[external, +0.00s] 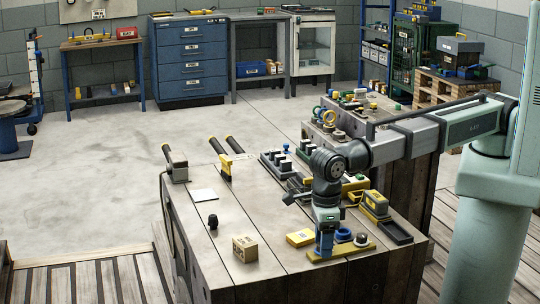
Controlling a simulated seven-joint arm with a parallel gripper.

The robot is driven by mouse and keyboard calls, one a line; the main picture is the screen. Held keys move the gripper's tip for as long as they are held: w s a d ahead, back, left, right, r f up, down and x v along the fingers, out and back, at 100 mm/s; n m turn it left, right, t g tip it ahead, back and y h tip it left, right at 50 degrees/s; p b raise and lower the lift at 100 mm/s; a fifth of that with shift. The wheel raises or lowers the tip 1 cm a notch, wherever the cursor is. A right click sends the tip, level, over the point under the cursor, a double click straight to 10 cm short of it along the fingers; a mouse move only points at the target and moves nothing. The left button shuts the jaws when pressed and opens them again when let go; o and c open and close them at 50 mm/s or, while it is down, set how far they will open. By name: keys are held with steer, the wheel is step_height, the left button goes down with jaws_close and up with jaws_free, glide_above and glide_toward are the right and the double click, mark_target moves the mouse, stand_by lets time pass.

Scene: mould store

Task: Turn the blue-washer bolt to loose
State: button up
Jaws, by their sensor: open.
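A dark knob with a pale ring (361,240) stands to the right. My gripper (325,250) points straight down over the left end of the plate, just left of the round blue part. It is open. Its fingers are small here and hide what is between them. I cannot tell whether they touch anything, or which way the bolt is turned.
A black tray (396,232) and a yellow-and-grey block (374,204) stand right of my gripper. Dark fixtures crowd behind it. The bench's front left is mostly clear.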

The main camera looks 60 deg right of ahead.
steer(key=shift+r, duration=0.1)
step_height(320, 180, up, 14)
steer(key=shift+f, duration=0.2)
stand_by(0.5)
stand_by(0.4)
